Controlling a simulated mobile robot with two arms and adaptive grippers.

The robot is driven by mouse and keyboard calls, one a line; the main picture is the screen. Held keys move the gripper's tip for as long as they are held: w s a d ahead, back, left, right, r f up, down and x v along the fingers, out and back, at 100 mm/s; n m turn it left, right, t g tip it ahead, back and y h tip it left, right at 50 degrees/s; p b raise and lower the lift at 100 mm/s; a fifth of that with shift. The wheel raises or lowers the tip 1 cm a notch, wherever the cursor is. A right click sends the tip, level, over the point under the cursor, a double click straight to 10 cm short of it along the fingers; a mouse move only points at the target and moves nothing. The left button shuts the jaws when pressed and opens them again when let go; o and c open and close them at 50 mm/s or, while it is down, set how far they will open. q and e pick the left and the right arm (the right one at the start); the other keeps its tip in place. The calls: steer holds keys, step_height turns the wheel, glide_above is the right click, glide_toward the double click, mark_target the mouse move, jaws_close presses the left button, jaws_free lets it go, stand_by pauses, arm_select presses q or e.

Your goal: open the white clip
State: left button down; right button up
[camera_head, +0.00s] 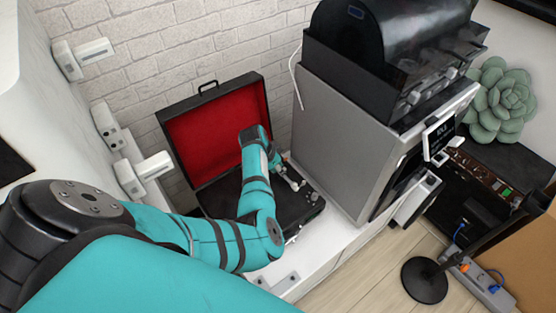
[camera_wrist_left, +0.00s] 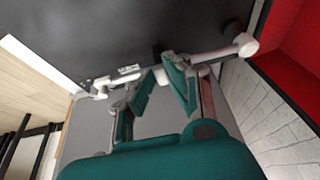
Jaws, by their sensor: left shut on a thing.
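My left gripper (camera_head: 284,168) reaches into an open black case with a red lining (camera_head: 215,130). My right gripper is not in view.
A tall grey cabinet (camera_head: 340,130) with a black machine (camera_head: 390,50) on top stands close to the right of the case. White brackets (camera_head: 145,172) stick out from the wall at the left. A white ledge (camera_head: 320,245) runs in front of the case.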

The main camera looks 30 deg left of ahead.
arm_select(q)
steer(key=shift+r, duration=0.1)
steer(key=shift+w+r+g+p, duration=0.1)
steer(key=shift+r+g+p, duration=0.1)
steer(key=shift+g+p, duration=0.5)
steer(key=shift+w+g+y, duration=0.25)
steer(key=shift+g+y, duration=0.15)
steer(key=shift+g, duration=0.1)
steer(key=shift+w+d+g+b, duration=0.1)
steer(key=shift+w+g+b, duration=0.2)
steer(key=shift+g, duration=0.4)
steer(key=g+y+b, duration=0.1)
steer(key=b, duration=0.2)
steer(key=shift+w+d+g, duration=0.1)
steer(key=shift+w+g, duration=0.05)
steer(key=shift+g, duration=0.25)
steer(key=shift+w+d+r+g+b, duration=0.1)
steer(key=shift+r+g+b, duration=0.3)
steer(key=shift+b, duration=0.55)
steer(key=shift+f, duration=0.1)
